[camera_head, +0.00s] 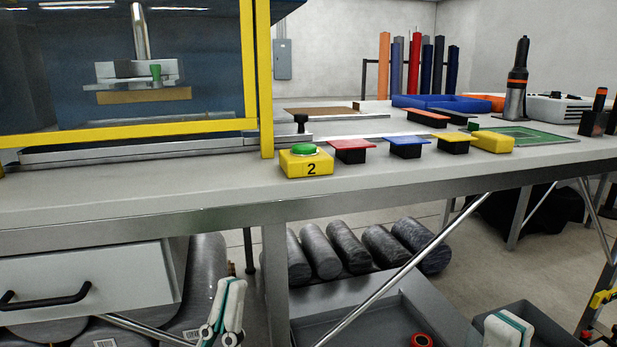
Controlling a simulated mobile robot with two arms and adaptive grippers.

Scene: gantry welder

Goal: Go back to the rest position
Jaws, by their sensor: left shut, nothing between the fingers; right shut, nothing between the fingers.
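My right gripper (508,330) shows at the bottom edge, right of centre, in front of a dark bin. Only its top part is in view; it is shut with nothing seen in it. Both grippers are apart from the table.
The workbench (150,205) spans the view above both grippers. A drawer (90,285) and grey rolls (345,245) are below, beside a diagonal brace (400,272).

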